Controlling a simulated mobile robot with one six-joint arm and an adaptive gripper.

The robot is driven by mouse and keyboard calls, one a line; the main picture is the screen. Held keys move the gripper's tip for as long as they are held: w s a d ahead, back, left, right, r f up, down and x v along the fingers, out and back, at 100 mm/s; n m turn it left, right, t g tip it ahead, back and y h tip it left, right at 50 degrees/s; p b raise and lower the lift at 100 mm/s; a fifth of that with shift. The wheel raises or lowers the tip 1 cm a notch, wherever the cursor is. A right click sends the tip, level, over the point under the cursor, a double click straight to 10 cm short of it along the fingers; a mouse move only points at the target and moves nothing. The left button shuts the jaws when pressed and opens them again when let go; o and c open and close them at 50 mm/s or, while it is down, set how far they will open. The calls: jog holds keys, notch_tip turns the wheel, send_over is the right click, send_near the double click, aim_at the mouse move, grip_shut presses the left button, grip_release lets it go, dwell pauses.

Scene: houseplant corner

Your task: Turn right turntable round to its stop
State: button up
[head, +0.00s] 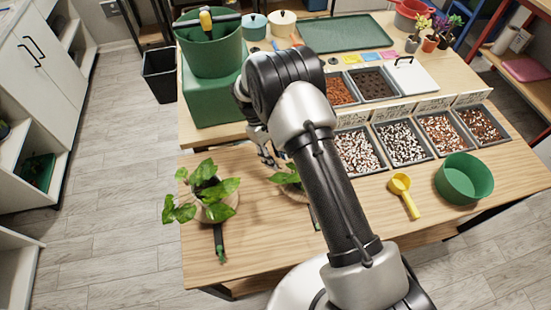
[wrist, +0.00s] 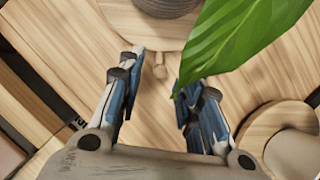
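The right turntable (head: 291,193), a round wooden disc, carries a leafy green plant (head: 286,177) and is partly hidden behind my arm. In the wrist view a wooden disc (wrist: 122,22), which looks like this turntable, bears a dark ribbed pot (wrist: 166,5). A small wooden peg (wrist: 159,71) stands out from its near edge. My gripper (head: 268,154) is low, close to the right turntable's far left side. In the wrist view my gripper (wrist: 162,72) is open, with the peg between its fingertips; I cannot tell if either finger touches it. A leaf (wrist: 235,40) overhangs the right finger.
The left turntable (head: 231,199) holds another plant (head: 205,188). A dark strip with a green end (head: 219,243) lies in front of it. A yellow scoop (head: 404,192), a green bowl (head: 464,180) and trays (head: 404,142) of pebbles are to the right.

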jog(key=v, duration=1)
jog(key=shift+r, duration=0.4)
